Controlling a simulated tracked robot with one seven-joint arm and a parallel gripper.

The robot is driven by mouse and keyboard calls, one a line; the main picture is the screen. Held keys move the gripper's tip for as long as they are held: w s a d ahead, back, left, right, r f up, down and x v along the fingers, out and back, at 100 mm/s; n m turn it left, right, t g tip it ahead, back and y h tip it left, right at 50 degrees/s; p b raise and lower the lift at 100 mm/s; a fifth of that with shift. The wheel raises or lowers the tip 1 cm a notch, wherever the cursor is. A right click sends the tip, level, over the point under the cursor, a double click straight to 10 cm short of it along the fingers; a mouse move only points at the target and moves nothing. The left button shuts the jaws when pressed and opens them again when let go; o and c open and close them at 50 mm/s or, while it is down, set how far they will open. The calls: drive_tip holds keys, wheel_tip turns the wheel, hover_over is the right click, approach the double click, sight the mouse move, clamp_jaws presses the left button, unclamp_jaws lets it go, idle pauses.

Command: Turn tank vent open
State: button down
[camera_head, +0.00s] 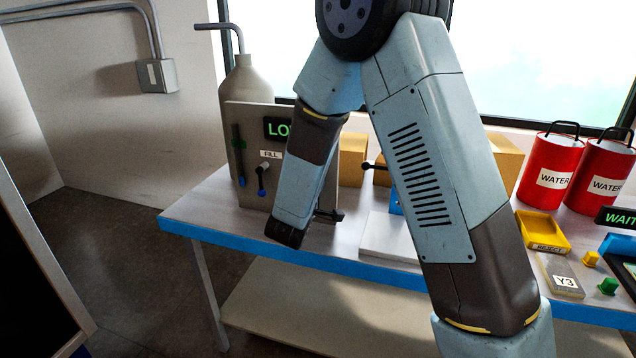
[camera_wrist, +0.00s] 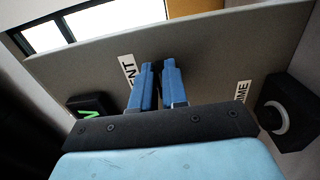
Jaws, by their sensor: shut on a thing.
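The tank's panel (camera_head: 243,150) stands upright on the bench, with a grey bottle-shaped tank (camera_head: 245,85) behind it.
A FILL lever (camera_head: 262,178) and a green-lit display (camera_head: 277,127), partly covered, are on the panel. A black knob (camera_wrist: 286,112) with a pale ring sits near a label ending "ME". Red WATER cans (camera_head: 552,170) and a yellow tray (camera_head: 542,232) stand at the right.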

drive_tip(key=shift+s+d+f, duration=0.1)
drive_tip(key=shift+d+f, duration=0.05)
drive_tip(key=shift+f, duration=0.15)
drive_tip(key=c, duration=1.5)
unclamp_jaws()
drive_tip(key=o, duration=0.4)
drive_tip(key=shift+r, duration=0.15)
drive_tip(key=shift+c, duration=0.2)
drive_tip(key=v, duration=1.3)
drive_tip(key=shift+s+a, duration=0.2)
drive_tip(key=shift+s, duration=0.1)
